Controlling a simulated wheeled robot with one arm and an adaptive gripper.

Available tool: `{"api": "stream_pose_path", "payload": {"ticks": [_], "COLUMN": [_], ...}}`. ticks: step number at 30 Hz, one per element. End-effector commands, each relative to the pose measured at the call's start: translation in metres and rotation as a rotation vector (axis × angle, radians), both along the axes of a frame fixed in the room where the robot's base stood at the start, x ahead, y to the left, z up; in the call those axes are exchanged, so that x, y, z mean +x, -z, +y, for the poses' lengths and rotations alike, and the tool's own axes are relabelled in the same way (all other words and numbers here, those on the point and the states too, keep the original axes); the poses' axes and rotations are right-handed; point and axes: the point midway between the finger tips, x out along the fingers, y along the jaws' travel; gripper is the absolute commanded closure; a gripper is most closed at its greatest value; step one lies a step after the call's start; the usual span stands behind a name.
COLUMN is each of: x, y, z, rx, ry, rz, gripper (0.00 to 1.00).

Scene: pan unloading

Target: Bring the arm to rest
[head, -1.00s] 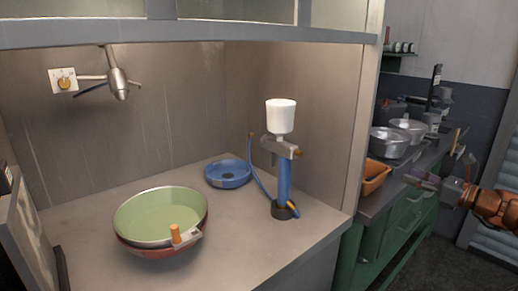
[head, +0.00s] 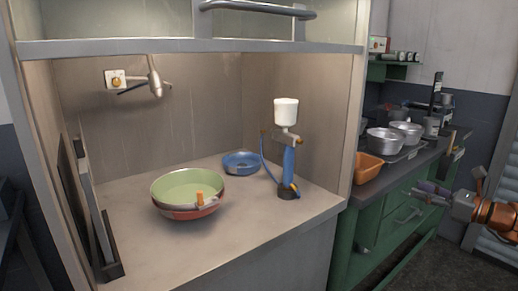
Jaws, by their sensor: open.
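My gripper (head: 436,191) is at the right edge of the head view, in front of the green cabinet and clear of the booth. It is open, and nothing shows between its fingers. A pan (head: 185,207) with a pale green inside and a reddish outside sits on the booth's worktop (head: 232,226), with an orange knob or handle end at its front right. My gripper is well to the right of the pan and apart from it.
A blue round dish (head: 241,163) and a spray gun with a white cup (head: 286,112) stand on the worktop. To the right, a green cabinet (head: 392,211) holds metal pots (head: 384,140) and an orange bin (head: 367,168). Dark floor lies below my gripper.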

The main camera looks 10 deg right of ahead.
Motion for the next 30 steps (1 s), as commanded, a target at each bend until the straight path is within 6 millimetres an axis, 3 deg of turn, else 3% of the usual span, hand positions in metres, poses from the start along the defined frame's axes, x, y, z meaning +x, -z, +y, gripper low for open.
{"api": "stream_pose_path", "payload": {"ticks": [11,14,17,21,24,30], "x": [0.004,0.001,-0.011,-0.043,-0.073,-0.147], "y": [0.005,0.009,0.017,0.036,0.052,0.088], "z": [0.097,0.135,0.188,0.265,0.309,0.367], "rx": [-0.163,-0.236,-0.338,-0.521,-0.654,-0.901], "ry": [-0.19,-0.271,-0.391,-0.596,-0.745,-1.044], "rz": [0.01,0.01,0.005,-0.014,-0.038,-0.103], "gripper": [0.57,0.57,0.57,0.57,0.57,0.57]}}
